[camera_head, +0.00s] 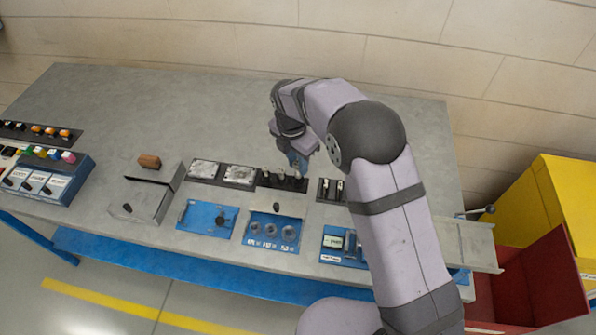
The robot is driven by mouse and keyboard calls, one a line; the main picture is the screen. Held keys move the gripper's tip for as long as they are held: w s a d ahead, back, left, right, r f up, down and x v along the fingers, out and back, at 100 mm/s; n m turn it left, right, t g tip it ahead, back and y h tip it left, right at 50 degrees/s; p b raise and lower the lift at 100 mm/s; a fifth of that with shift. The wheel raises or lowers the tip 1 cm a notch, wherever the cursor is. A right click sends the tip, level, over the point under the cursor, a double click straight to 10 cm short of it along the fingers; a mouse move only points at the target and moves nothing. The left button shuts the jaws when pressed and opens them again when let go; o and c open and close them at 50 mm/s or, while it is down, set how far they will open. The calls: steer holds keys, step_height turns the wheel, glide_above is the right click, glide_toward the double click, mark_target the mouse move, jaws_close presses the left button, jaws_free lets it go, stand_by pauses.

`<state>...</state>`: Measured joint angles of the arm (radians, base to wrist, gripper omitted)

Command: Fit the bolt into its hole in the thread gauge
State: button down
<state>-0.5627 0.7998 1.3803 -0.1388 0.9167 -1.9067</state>
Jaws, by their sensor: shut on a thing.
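The thread gauge appears to be the blue panel (261,241) with a row of three round holes and white markings, near the front edge of the bench. A small dark knob-like piece stands on its pale upper part. My gripper (300,168) points down over a black rack (268,180) behind the gauge, which holds several upright pieces that look like bolts. The gripper is shut on what seems to be a bolt, mostly hidden by the fingers. Whether it is clear of the rack I cannot tell.
Left of the gauge are another blue panel (207,218) with a black knob, a grey box (141,200) and a brown block (149,161). A small black rack (329,190) and a blue fixture (343,246) are to the right. The back left of the bench is clear.

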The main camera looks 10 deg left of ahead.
mark_target(296, 164)
step_height(296, 164, up, 6)
steer(key=shift+f+b, duration=0.1)
steer(key=shift+b, duration=0.6)
steer(key=shift+s+a+r, duration=0.15)
steer(key=shift+a+r, duration=0.15)
steer(key=shift+r, duration=0.05)
steer(key=s+a+r+n+p, duration=0.2)
steer(key=s+a+r+p, duration=0.2)
steer(key=s+r, duration=0.3)
steer(key=s+d+f+m, duration=0.1)
steer(key=s+d+f, duration=0.4)
steer(key=s+f, duration=0.3)
steer(key=shift+s+f+p, duration=0.3)
steer(key=shift+s+p, duration=0.05)
steer(key=shift+s, duration=0.5)
steer(key=shift+f, duration=0.1)
